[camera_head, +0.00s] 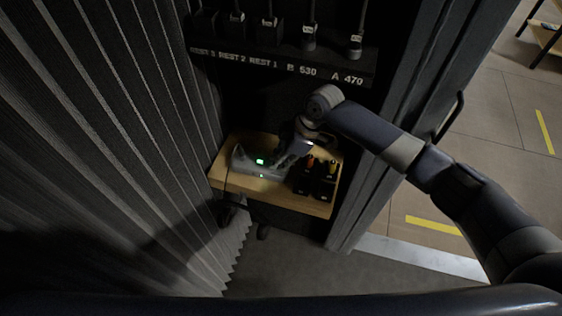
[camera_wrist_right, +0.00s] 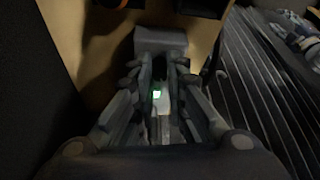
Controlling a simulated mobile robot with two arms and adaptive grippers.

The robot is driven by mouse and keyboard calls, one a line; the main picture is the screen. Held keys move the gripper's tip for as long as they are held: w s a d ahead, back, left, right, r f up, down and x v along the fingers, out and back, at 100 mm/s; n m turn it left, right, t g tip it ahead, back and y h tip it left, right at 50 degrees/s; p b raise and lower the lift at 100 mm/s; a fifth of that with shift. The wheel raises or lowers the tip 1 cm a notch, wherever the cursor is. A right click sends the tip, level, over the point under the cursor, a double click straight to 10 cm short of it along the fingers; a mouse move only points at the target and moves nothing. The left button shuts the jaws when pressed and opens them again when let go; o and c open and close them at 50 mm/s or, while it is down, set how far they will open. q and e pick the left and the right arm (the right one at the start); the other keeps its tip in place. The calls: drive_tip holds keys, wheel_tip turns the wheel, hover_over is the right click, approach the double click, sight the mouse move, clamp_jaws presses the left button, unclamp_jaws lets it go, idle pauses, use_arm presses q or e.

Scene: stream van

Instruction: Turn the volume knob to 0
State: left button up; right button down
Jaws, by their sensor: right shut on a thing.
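A grey device (camera_head: 243,160) with small green lights sits on a wooden shelf (camera_head: 290,203) in the head view. My right gripper (camera_head: 283,163) reaches down onto the device from the right. In the right wrist view, the fingers of my right gripper (camera_wrist_right: 158,85) close in over the grey device (camera_wrist_right: 160,40), and a green light (camera_wrist_right: 156,94) shows between them. The volume knob itself is hidden by the fingers, so its setting cannot be read. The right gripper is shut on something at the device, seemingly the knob. My left gripper is not in view.
Dark holders with orange and yellow tops (camera_head: 316,178) stand right of the device on the shelf. Above, a labelled rack (camera_head: 280,58) holds several hanging microphones or plugs. A pleated curtain (camera_head: 110,130) is on the left; a door frame (camera_head: 395,150) is on the right.

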drive_tip(key=shift+w+n+g+b, duration=0.1)
drive_tip(key=shift+n+g+b, duration=0.5)
drive_tip(key=shift+n+b, duration=0.65)
drive_tip(key=shift+n, duration=0.35)
drive_tip(key=c, duration=1.6)
unclamp_jaws()
drive_tip(key=shift+p, duration=0.35)
